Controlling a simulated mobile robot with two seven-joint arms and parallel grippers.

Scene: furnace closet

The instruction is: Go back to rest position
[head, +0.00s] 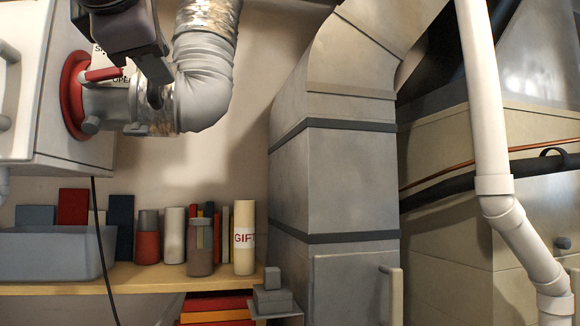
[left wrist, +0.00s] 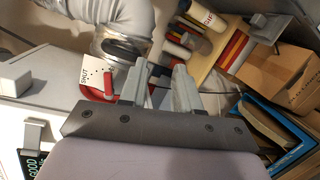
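My left gripper (head: 152,84) reaches down from the top left, in front of the pipe fitting with a red lever (head: 103,74). In the left wrist view my left gripper (left wrist: 160,88) shows two grey fingers standing apart, with nothing seen held between them. The red lever (left wrist: 96,93) lies to the left of the fingers there, apart from them, beside a white label (left wrist: 92,72) reading "SHUT". My right gripper is in neither view.
A silver flexible duct (head: 205,85) runs close beside the left gripper. A white cabinet (head: 65,150) stands at left. A shelf (head: 150,282) below holds a blue-grey bin (head: 50,255), bottles and books. A large metal duct (head: 345,185) and white pipe (head: 485,110) stand to the right.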

